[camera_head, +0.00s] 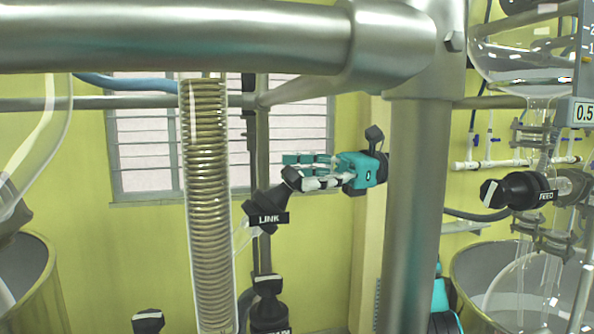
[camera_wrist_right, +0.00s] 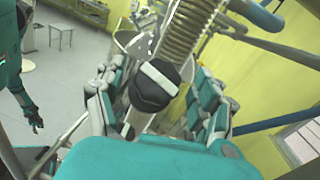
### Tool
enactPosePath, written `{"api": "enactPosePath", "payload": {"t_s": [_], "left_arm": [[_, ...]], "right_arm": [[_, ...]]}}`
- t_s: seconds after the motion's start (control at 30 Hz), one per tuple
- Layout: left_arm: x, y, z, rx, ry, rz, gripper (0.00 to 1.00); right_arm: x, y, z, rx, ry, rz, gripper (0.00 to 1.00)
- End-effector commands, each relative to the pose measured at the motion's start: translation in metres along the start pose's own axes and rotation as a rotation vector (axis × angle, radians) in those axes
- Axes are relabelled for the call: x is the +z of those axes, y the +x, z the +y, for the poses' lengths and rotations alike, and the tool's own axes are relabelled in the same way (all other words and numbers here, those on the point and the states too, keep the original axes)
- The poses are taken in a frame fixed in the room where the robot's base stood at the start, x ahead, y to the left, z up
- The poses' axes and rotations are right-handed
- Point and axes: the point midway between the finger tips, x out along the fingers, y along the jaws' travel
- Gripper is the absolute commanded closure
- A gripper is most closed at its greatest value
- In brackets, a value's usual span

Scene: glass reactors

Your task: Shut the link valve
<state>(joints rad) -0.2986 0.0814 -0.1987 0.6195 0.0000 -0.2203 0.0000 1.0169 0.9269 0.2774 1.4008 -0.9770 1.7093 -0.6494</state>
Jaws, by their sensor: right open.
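The link valve (camera_head: 268,212) is a black fitting with a white LINK label, mounted aslant on the glassware right of the coil column. Its black knob with a pale bar across the face shows in the right wrist view (camera_wrist_right: 155,86). In the head view the fingers partly hide the knob.
The glass coil column (camera_head: 207,200) stands left of the valve. A thick steel post (camera_head: 415,190) stands to the right, and a steel pipe (camera_head: 180,38) crosses above. Another black valve (camera_head: 268,300) sits below. The FEED valve (camera_head: 520,190) is farther right.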

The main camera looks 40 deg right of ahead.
Motion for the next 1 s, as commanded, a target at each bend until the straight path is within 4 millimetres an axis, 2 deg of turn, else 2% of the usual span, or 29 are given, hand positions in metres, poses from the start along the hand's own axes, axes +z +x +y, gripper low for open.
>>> {"api": "enactPosePath", "payload": {"t_s": [0.17,0.47,0.87,0.9,1.0], "left_arm": [[0.0002,-0.0035,0.0004,0.001,0.001,-0.001,0.60],[0.0005,-0.0032,0.0010,0.001,0.002,-0.001,0.60],[0.0003,-0.0033,0.0023,0.003,0.002,0.000,0.60],[0.0003,-0.0033,0.0024,0.003,0.002,0.000,0.60],[0.0003,-0.0027,0.0025,0.003,0.001,0.000,0.60]], "right_arm": [[0.0008,0.0121,0.0004,0.001,-0.002,-0.001,0.29],[0.0000,0.0134,0.0003,0.000,-0.001,-0.001,0.31],[0.0002,0.0132,0.0003,0.000,-0.001,-0.001,0.83],[0.0001,0.0132,0.0003,0.000,-0.001,-0.001,0.86],[-0.0001,0.0131,0.0004,-0.002,0.001,0.000,0.87]]}}
